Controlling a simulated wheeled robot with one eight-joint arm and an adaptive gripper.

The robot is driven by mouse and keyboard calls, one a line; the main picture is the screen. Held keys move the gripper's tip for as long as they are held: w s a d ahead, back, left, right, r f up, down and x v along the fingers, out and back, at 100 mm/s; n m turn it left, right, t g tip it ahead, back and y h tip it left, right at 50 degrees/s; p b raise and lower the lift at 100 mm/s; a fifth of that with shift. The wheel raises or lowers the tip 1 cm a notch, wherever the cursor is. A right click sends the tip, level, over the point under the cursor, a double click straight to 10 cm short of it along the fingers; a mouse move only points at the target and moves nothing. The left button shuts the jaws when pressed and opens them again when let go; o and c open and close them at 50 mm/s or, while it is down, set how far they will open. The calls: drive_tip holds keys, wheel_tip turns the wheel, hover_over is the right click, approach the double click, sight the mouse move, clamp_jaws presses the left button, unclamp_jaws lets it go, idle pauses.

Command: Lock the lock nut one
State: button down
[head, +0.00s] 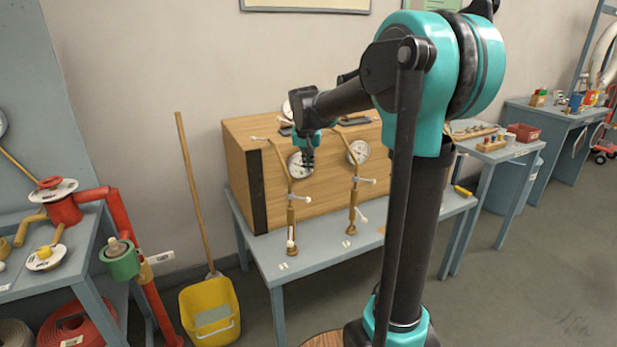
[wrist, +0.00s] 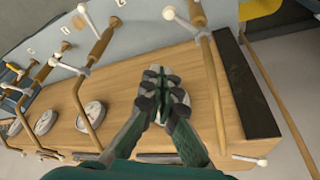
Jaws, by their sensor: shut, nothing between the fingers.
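A wooden box (head: 275,182) with round dials stands on a grey-blue table; it also shows in the wrist view (wrist: 130,90). Two brass tubes stand in front of it, the left one (head: 290,185) and the right one (head: 354,195). Each carries a white cross-handle partway up, the left one (head: 303,199) and the right one (head: 367,181). Which part is lock nut one, I cannot tell for sure. My gripper (head: 308,160) is beside the left tube, before the left dial. In the wrist view my gripper (wrist: 160,78) is shut and empty, apart from the white handle (wrist: 188,22).
A yellow bucket (head: 210,312) and a leaning wooden pole (head: 193,190) stand left of the table (head: 325,265). A bench with red pipes (head: 125,235) is at far left. More benches (head: 515,155) stand right. The table's front strip is mostly clear.

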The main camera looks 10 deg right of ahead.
sight(308, 200)
wheel_tip(308, 200, down, 9)
drive_tip(key=shift+s, duration=0.45)
